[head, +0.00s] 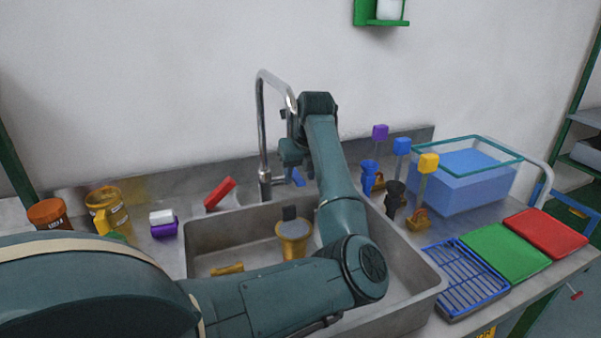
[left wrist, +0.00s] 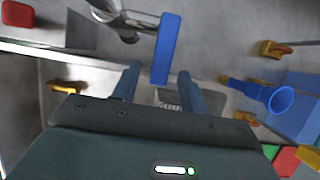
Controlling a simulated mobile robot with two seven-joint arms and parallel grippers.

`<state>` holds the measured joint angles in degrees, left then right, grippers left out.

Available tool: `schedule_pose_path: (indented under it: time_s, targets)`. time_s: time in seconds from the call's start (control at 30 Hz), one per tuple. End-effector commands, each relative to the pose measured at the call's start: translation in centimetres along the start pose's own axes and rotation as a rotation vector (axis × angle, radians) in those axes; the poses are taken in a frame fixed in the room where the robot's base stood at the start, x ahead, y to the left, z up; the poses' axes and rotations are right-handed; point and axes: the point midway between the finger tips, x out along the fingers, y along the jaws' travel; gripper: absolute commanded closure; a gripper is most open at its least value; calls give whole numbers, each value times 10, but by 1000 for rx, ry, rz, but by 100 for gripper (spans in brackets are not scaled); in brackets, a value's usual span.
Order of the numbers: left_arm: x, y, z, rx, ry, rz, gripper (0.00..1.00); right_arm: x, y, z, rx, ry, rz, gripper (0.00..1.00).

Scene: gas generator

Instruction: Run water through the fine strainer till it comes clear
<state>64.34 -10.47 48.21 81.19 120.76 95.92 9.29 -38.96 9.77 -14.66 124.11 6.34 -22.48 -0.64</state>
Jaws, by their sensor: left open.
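My left gripper (head: 296,168) is open at the tap (head: 262,130) behind the sink. In the left wrist view its two fingers (left wrist: 160,74) stand apart, with the blue tap lever (left wrist: 166,48) ahead of and between them; I cannot tell whether they touch it. The lever also shows in the head view (head: 299,178), beside the gripper. A gold cup-shaped piece (head: 293,229) with a grey top is in the sink (head: 212,250); it may be the strainer, but its mesh is unclear. No water stream is visible. My right gripper is not in view.
Right of the sink stand a blue funnel (head: 369,177), a dark one (head: 395,198) and colour-topped posts.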

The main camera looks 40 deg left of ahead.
Motion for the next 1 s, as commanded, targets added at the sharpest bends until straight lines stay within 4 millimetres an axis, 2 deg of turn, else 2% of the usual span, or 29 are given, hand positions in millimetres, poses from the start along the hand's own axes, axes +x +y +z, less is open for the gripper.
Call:
schedule_pose_path:
  time_s: [0.27, 0.8, 1.0]
  targets:
    - [2, 0, 0, 0, -1, -1, 56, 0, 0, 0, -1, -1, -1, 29]
    - [1, 0, 0, 0, -1, -1, 100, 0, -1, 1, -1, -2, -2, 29]
    - [1, 0, 0, 0, -1, -1, 100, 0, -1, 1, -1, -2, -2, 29]
